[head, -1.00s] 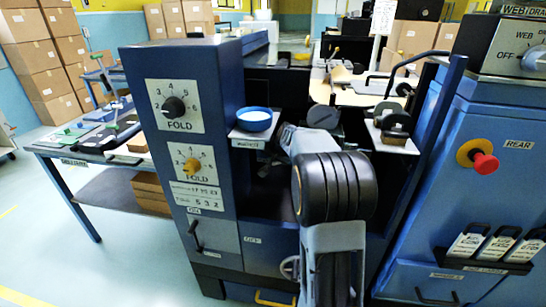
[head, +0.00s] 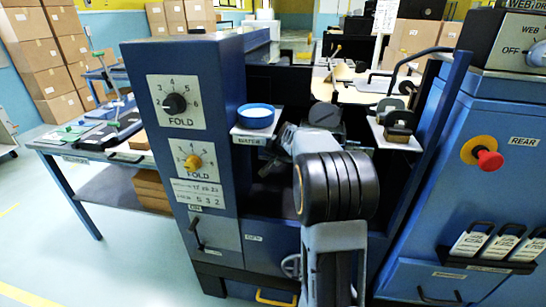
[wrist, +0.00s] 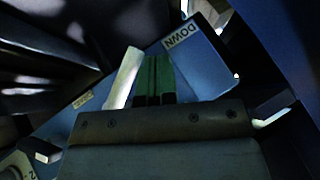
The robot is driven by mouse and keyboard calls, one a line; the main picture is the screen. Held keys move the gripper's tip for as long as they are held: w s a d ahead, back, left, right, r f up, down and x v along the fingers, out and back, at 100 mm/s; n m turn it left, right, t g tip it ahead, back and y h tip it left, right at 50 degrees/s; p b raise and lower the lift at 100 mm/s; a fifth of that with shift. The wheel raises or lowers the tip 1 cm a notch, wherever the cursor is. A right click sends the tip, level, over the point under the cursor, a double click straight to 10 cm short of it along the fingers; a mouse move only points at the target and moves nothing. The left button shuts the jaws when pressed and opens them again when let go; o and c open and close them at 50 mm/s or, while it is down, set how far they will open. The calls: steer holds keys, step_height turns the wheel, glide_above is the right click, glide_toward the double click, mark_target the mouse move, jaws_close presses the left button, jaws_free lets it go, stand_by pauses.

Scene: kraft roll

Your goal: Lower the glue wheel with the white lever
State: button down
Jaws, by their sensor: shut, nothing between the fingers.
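In the wrist view, the white lever (wrist: 124,77) stands tilted in front of a blue plate (wrist: 205,62). The plate has a DOWN label (wrist: 181,34) at its upper right end and another label (wrist: 83,99), too blurred to read, at its lower left. My gripper (wrist: 154,78) has its green fingertips shut together and empty, just right of the lever. I cannot tell whether they touch it. In the head view my arm hides the gripper and the lever. I cannot make out the glue wheel for sure.
The FOLD dial panel (head: 188,137) stands left of my arm. A blue dish (head: 256,117) sits on the WATER shelf (head: 254,133). The blue REAR cabinet (head: 450,190) with a red button (head: 490,159) stands close on the right. Dark machine parts crowd the wrist view's left.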

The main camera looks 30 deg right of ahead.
steer(key=d+p+v, duration=0.1)
steer(key=p+v, duration=0.1)
steer(key=v, duration=1.2)
steer(key=s+a+f+n+g+p, duration=0.3)
steer(key=s+a+g+p, duration=0.1)
steer(key=s+a, duration=0.35)
steer(key=s+a+r+n+p, duration=0.6)
steer(key=s+a+r+p, duration=0.3)
steer(key=s+a+p, duration=0.3)
steer(key=shift+s+a+r+n+g+y+p, duration=0.3)
steer(key=shift+g+y+p, duration=0.1)
steer(key=shift+p, duration=0.3)
steer(key=shift+d, duration=0.1)
